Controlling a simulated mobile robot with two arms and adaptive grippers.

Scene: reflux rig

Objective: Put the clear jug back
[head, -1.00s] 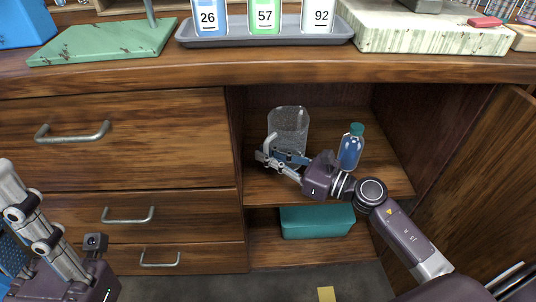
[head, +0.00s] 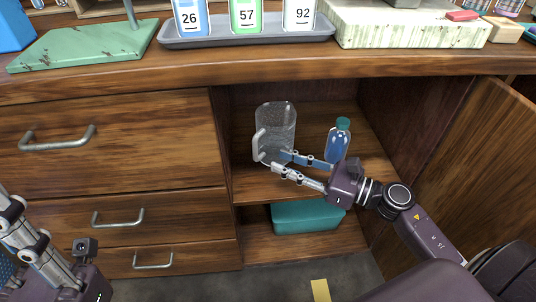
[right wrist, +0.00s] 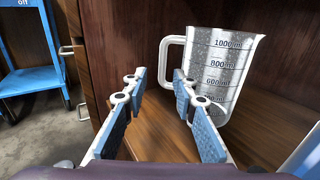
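The clear jug (head: 277,128) stands upright on the upper shelf inside the open cabinet. In the right wrist view the jug (right wrist: 228,72) shows volume marks and a white handle (right wrist: 166,62) on its left side. My right gripper (head: 274,161) is open and empty in front of the jug, its fingers apart from each other. In the right wrist view its fingers (right wrist: 157,80) show free space between them, with the right finger overlapping the jug's lower left; whether they touch I cannot tell. My left gripper (head: 60,285) is at the lower left, its fingertips not clearly visible.
A blue bottle with a teal cap (head: 338,141) stands right of the jug on the same shelf. A teal box (head: 308,216) lies on the shelf below. The open cabinet door (head: 485,170) is at the right, and closed drawers (head: 110,130) are at the left.

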